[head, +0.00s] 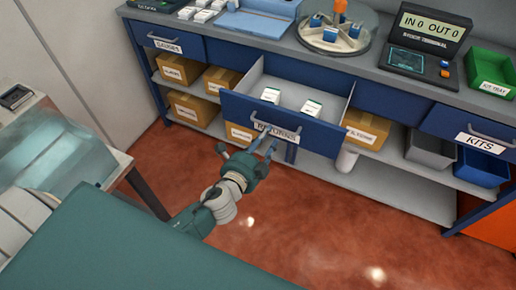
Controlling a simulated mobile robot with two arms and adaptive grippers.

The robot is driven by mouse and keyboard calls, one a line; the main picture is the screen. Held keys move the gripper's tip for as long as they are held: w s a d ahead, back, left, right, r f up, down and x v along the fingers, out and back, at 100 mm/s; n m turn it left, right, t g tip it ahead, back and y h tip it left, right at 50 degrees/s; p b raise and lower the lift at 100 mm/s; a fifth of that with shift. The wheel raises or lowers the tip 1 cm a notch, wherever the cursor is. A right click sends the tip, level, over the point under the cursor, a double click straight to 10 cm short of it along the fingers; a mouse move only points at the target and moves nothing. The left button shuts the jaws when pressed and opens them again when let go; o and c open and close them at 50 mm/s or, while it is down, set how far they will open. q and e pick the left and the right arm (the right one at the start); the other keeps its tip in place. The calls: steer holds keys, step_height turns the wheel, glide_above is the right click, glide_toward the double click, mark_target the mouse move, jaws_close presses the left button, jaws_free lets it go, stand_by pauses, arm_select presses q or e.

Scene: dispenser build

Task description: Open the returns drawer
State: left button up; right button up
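The returns drawer (315,131) is a blue drawer in the middle of the counter front. It stands pulled out, and its grey inside shows. My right gripper is not in view.
A gauges drawer (166,42) on the left and a kits drawer (478,135) on the right are shut. Cardboard boxes (181,70) and bins (430,150) fill the shelf below. The red floor in front of the counter is clear.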

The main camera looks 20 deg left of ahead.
arm_select(q)
steer(key=v, duration=0.7)
stand_by(0.3)
steer(key=s+a+f+n+g, duration=0.15)
steer(key=s+f, duration=0.25)
steer(key=f, duration=0.6)
steer(key=s+a+f+n+g, duration=0.1)
steer(key=s+f+n+g, duration=0.25)
steer(key=f, duration=0.75)
steer(key=s+a+f+n+g, duration=0.15)
steer(key=s+f, duration=0.25)
steer(key=f, duration=0.6)
steer(key=s+f+n+g, duration=0.4)
steer(key=s+f, duration=0.5)
steer(key=s, duration=0.5)
steer(key=s+f+n+g, duration=0.4)
steer(key=s+f, duration=0.6)
steer(key=s, duration=0.5)
steer(key=shift+s+d+n+y, duration=0.25)
steer(key=shift+d+n, duration=0.25)
steer(key=shift+n, duration=0.25)
